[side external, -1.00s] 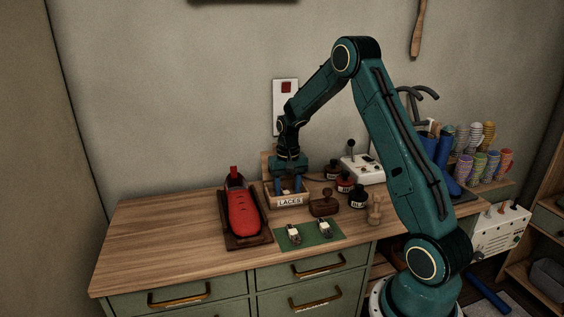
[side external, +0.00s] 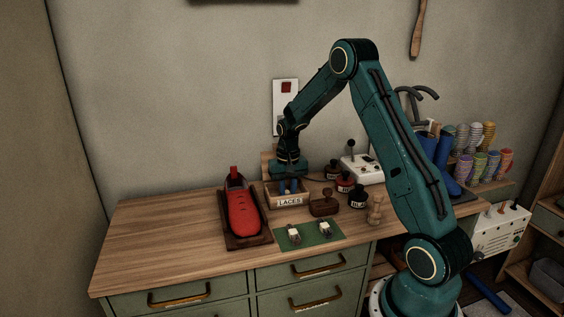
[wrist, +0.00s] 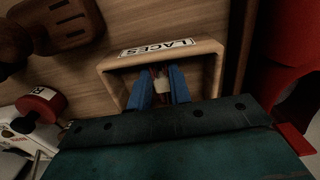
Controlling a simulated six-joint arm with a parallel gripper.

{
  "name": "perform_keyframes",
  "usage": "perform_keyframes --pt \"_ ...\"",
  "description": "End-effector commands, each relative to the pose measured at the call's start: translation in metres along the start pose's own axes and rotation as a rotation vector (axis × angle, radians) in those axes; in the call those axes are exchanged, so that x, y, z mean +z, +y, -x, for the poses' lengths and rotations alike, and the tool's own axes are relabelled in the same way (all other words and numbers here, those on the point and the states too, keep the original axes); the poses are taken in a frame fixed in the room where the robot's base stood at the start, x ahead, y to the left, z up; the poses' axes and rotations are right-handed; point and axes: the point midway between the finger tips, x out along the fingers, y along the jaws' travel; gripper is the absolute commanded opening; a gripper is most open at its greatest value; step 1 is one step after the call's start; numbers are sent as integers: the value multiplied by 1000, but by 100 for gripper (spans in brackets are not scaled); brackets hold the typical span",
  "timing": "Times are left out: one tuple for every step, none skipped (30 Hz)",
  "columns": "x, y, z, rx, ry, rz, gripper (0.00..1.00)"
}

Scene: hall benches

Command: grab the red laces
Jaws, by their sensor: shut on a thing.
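The wooden box labelled LACES (side external: 287,203) stands on the bench, and its rim and label also show in the wrist view (wrist: 158,48). My gripper (side external: 289,187) reaches down into this box. In the wrist view its blue fingers (wrist: 161,88) are closed on a small bundle with a pale band, the laces (wrist: 161,85). Thin reddish strands show just above the band. The fingers and my gripper's body hide most of the bundle and the box floor.
A red shoe (side external: 242,210) in a wooden tray stands close left of the box. A brown stamp (side external: 324,204), dark bottles (side external: 357,197) and a white device (side external: 362,169) stand to the right. A green mat (side external: 309,235) lies in front. The bench's left side is clear.

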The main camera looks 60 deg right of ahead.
Motion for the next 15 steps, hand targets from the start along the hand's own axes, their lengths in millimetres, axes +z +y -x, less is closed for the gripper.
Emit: perform_keyframes --pt "0 0 0 0 0 0 0" --pt "0 0 0 0 0 0 0" --pt "0 0 0 0 0 0 0" --pt "0 0 0 0 0 0 0" --pt "0 0 0 0 0 0 0" --pt "0 0 0 0 0 0 0" --pt "0 0 0 0 0 0 0" --pt "0 0 0 0 0 0 0" --pt "0 0 1 0 1 0 0" --pt "0 0 2 0 1 0 0" --pt "0 0 2 0 1 0 0" --pt "0 0 4 0 1 0 0" --pt "0 0 6 0 2 0 0" --pt "0 0 7 0 2 0 0" --pt "-1 0 10 -1 2 0 0"
